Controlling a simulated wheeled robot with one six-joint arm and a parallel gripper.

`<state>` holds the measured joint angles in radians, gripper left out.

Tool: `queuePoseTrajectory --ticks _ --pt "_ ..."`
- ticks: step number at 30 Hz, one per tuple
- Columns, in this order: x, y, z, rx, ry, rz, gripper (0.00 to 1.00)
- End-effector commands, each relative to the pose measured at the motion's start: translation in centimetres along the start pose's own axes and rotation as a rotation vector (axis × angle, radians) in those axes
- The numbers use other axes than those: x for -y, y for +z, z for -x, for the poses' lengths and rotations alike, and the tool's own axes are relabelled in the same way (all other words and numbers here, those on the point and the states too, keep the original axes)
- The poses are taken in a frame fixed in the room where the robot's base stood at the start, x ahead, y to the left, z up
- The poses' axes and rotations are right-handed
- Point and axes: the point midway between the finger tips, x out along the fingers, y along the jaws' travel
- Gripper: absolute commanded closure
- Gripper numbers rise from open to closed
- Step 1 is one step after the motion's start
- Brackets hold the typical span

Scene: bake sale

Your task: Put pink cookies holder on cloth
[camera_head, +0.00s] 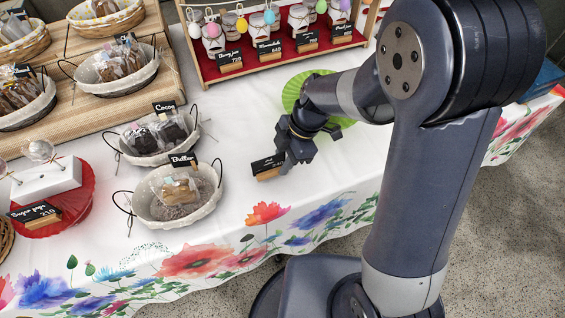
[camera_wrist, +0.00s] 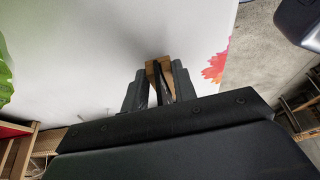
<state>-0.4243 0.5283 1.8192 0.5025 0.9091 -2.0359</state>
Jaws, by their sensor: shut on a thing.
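My gripper (camera_head: 288,163) is shut on a small wooden sign holder with a black card (camera_head: 267,167). The card's writing is too small to read. In the wrist view the holder's wood (camera_wrist: 158,68) shows between the fingertips of my gripper (camera_wrist: 160,85), with the dark card edge-on. The white flowered cloth (camera_head: 335,178) covers the table under the gripper. The holder is at or just above the cloth; I cannot tell whether it touches.
A green round stand (camera_head: 293,88) is behind my gripper. Baskets labelled Cocoa (camera_head: 145,156) and Butter (camera_head: 150,212) are to the left. A red-floored rack (camera_head: 222,70) of jars stands at the back. Bare cloth lies around the holder; the table's front edge is below.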

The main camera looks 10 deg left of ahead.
Motion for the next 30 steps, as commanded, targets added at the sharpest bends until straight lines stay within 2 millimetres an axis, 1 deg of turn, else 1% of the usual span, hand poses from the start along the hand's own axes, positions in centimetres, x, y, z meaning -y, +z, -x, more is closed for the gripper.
queuePoseTrajectory --ticks 1,4,11,15,16,23,30 --pt "0.1 0.4 -0.9 -0.001 -0.004 -0.003 0.99" --pt "0.0 0.7 -1.8 0.000 -0.002 -0.002 0.99" --pt "0.0 0.8 -1.8 0.000 0.000 -0.001 0.99" --pt "0.0 0.9 -2.1 0.000 0.001 -0.001 0.99" --pt "0.0 0.8 -2.0 0.000 0.001 -0.001 0.71" --pt "0.0 0.8 -2.0 0.000 0.000 -0.001 0.52" --pt "0.0 0.8 -1.9 0.000 0.000 -0.001 0.52"
